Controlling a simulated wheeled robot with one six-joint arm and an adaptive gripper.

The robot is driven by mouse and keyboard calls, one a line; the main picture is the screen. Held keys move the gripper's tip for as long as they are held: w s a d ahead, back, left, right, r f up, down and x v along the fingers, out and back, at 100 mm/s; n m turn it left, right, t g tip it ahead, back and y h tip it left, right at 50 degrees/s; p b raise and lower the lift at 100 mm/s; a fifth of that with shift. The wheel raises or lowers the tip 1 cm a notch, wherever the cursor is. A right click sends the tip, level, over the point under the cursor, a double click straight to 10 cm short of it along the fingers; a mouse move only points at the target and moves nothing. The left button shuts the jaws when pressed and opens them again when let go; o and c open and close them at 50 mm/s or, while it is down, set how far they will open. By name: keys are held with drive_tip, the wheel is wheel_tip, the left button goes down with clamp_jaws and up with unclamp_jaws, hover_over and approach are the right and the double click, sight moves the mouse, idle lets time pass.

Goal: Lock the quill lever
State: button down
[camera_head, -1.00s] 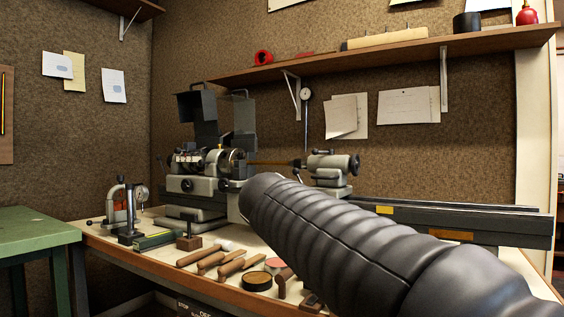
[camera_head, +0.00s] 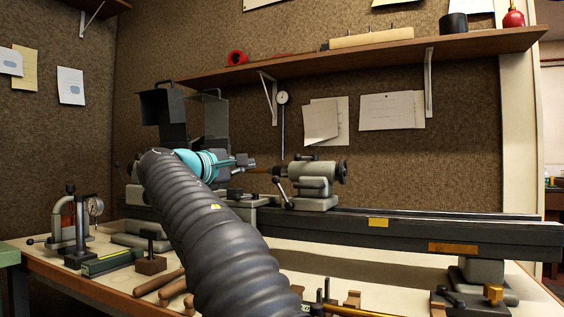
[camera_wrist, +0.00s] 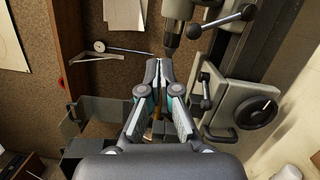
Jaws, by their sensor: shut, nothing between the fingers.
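The grey tailstock (camera_head: 316,182) stands on the lathe bed, with a handwheel at its right end. A dark lever (camera_head: 279,187) shows at its lower left front. In the wrist view, a ball-ended lever (camera_wrist: 222,20) crosses beside the tailstock quill (camera_wrist: 172,36); I cannot tell for sure which one is the quill lever. My gripper (camera_head: 252,162) is left of the tailstock, pointing right towards it. In the wrist view my gripper (camera_wrist: 159,64) is shut and empty, its tips just short of the quill's end and apart from the ball-ended lever. My arm hides much of the headstock.
The lathe bed (camera_head: 400,224) runs right. Another lever (camera_wrist: 205,88) and a handwheel (camera_wrist: 258,108) lie right of my fingers in the wrist view. A shelf (camera_head: 350,55) hangs above. A dial gauge stand (camera_head: 80,230) and wooden-handled tools (camera_head: 160,284) sit on the bench.

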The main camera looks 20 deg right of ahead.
sight(304, 158)
drive_tip(key=shift+d, duration=0.1)
drive_tip(key=w+d, duration=0.1)
drive_tip(key=d, duration=0.2)
drive_tip(key=w+d, duration=0.1)
drive_tip(key=d, duration=0.2)
drive_tip(key=w+d+r+p, duration=0.1)
drive_tip(key=d, duration=0.3)
drive_tip(key=shift+w, duration=0.4)
drive_tip(key=shift+s+d+r, duration=0.1)
drive_tip(key=shift+s+d, duration=0.3)
drive_tip(key=shift+d, duration=0.1)
drive_tip(key=shift+s+a, duration=0.1)
